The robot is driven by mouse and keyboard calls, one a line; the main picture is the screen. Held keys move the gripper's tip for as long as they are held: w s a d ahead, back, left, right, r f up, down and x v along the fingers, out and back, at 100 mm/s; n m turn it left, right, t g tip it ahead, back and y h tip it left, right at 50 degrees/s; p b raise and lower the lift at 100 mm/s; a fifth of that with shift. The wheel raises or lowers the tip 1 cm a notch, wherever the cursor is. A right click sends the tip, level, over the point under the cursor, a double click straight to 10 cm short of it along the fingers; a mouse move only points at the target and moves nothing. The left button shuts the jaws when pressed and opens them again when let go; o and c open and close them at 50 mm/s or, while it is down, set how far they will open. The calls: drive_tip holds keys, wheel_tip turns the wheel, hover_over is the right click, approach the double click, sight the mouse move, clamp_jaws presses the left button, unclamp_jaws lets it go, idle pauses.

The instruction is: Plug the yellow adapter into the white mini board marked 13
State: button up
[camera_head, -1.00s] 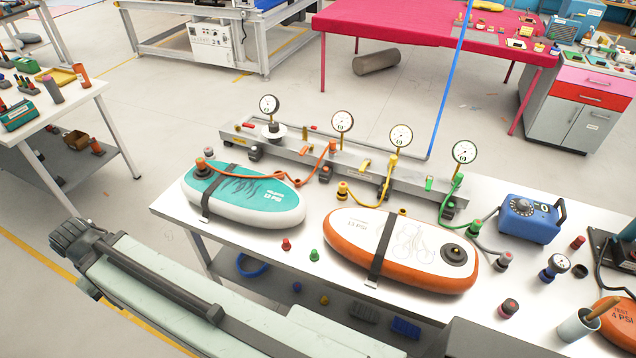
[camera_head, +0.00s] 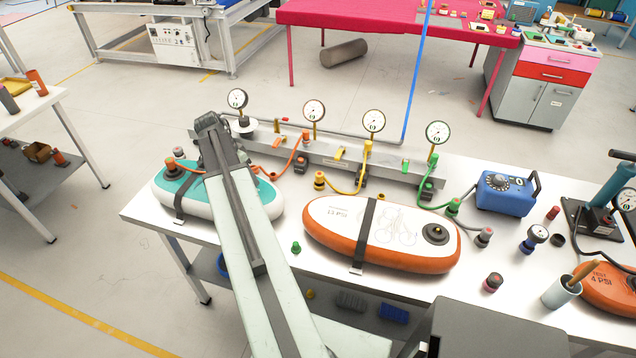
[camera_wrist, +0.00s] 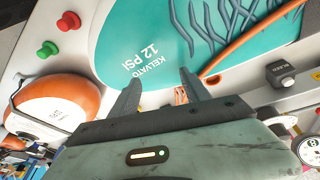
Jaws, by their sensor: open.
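The white mini board (camera_head: 335,215) has an orange side and a print that reads 13 PSI. It lies on the table under a black strap, with a dark round valve (camera_head: 437,232) near its right end. The yellow adapter (camera_head: 320,180) stands behind this board at the end of a yellow hose. My gripper (camera_wrist: 160,84) is open and empty above the teal board marked 12 PSI (camera_wrist: 150,40). Its fingertips cannot be made out in the head view, where my arm crosses the teal board (camera_head: 262,195). The 13 board (camera_wrist: 50,98) shows at the left of the wrist view.
A grey rail (camera_head: 345,165) with several gauges and coloured hoses runs behind the boards. A green adapter (camera_head: 295,247) and a red one (camera_wrist: 68,21) stand before them. A blue box (camera_head: 505,192) and a white cup (camera_head: 562,292) are to the right.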

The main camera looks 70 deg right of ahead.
sight(318, 174)
drive_tip(key=s+d+f+m+b, duration=0.1)
drive_tip(key=s+d+m, duration=0.1)
drive_tip(key=s+d, duration=0.3)
drive_tip(key=s+d+m+g+b, duration=0.1)
drive_tip(key=s+d+m, duration=0.1)
drive_tip(key=s+d, duration=0.2)
drive_tip(key=s+d+f+m+b, duration=0.1)
drive_tip(key=s+d+m, duration=0.1)
drive_tip(key=s+d, duration=0.3)
drive_tip(key=shift+s+d+f+m+g, duration=0.1)
drive_tip(key=shift+s+m, duration=0.05)
drive_tip(key=shift+s, duration=0.5)
drive_tip(key=shift+s+d+f+m+g, duration=0.1)
drive_tip(key=shift+s+f, duration=0.05)
drive_tip(key=shift+s, duration=0.45)
drive_tip(key=shift+s+d+f+m+g, duration=0.1)
drive_tip(key=shift+s+m, duration=0.05)
drive_tip(key=shift+s, duration=0.5)
drive_tip(key=b+x, duration=0.5)
drive_tip(key=shift+s+f, duration=0.3)
drive_tip(key=shift+r, duration=0.2)
clamp_jaws()
